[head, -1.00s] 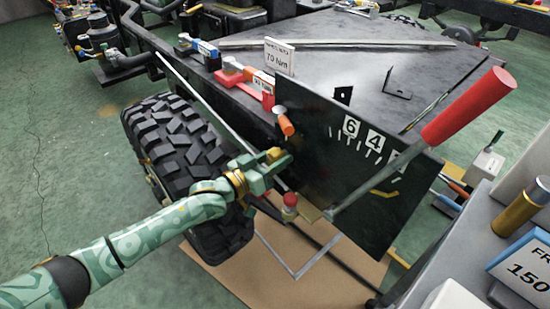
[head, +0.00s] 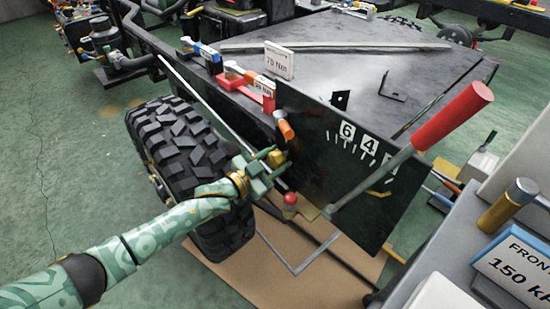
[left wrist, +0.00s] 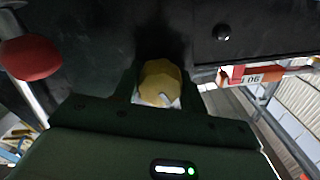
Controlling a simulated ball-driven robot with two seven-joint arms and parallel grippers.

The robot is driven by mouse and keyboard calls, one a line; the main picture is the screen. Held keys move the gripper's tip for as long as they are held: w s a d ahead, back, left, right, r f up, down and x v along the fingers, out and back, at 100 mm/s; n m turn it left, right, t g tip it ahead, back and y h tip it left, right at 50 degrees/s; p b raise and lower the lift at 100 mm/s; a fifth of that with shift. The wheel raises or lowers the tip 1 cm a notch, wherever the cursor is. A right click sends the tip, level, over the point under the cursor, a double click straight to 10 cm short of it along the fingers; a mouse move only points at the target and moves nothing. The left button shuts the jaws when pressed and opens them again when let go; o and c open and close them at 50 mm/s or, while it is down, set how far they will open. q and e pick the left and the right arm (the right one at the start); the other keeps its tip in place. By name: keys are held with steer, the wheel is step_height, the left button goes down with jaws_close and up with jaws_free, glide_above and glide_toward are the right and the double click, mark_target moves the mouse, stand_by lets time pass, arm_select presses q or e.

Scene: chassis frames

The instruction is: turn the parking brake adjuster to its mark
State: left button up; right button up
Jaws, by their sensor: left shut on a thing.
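My left gripper (head: 272,162) is at the left end of the upright black panel, shut on a yellow faceted knob (head: 277,157), which I take to be the adjuster. In the left wrist view the knob (left wrist: 158,76) sits between the two dark fingers (left wrist: 160,95). A small pale pointer (left wrist: 166,99) shows on its near side. I cannot make out the adjuster's mark. The black panel (head: 318,165) carries a tick scale with plates 6 (head: 347,130) and 4 (head: 368,144); a third plate is partly hidden by the lever. My right gripper is not in view.
A lever with a red grip (head: 455,115) slants across the panel. A red-topped button (head: 290,199) is just below my gripper, and an orange-handled part (head: 286,130) just above. A large tyre (head: 180,150) stands left. A grey cabinet (head: 450,250) fills the right front.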

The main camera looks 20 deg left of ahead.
arm_select(q)
steer(key=shift+m+p, duration=0.35)
steer(key=shift+m, duration=1.85)
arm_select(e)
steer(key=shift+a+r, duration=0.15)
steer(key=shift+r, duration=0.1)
arm_select(q)
steer(key=shift+f, duration=0.1)
steer(key=o, duration=1)
steer(key=shift+s+a, duration=0.2)
steer(key=shift+s, duration=0.05)
steer(key=p+v, duration=0.5)
steer(key=v, duration=1)
steer(key=shift+s+a+p, duration=0.2)
steer(key=shift+s+p, duration=0.1)
steer(key=shift+p, duration=0.1)
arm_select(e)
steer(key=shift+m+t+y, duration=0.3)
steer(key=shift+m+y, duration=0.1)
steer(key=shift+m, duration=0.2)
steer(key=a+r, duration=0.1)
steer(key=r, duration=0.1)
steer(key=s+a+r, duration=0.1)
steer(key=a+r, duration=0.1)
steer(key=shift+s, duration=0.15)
